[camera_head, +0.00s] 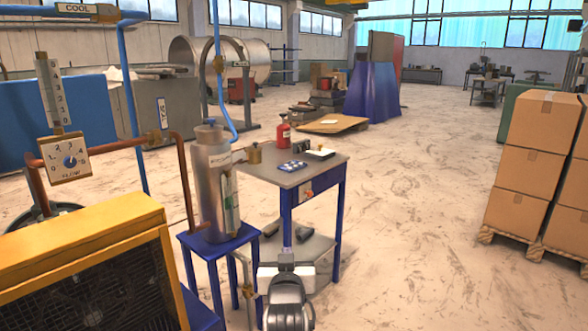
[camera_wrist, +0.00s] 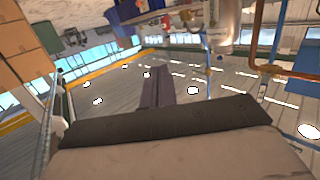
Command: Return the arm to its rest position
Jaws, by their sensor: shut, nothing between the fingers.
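My arm (camera_head: 286,298) shows at the bottom middle of the head view, in front of the blue workbench, with its rounded grey and white links bunched together. My gripper (camera_wrist: 159,72) shows in the wrist view as two dark fingers side by side, shut and empty. The wrist picture is upside down, with ceiling lamps and windows around and below the fingers. The gripper's fingers cannot be made out clearly in the head view.
The blue workbench (camera_head: 318,178) carries a red bottle (camera_head: 283,133) and small items. A steel flask (camera_head: 211,170) stands on a blue stool (camera_head: 220,240) left of it. A yellow-framed machine (camera_head: 85,250) is at left, stacked cartons (camera_head: 535,150) at right. Open floor (camera_head: 420,220) lies between.

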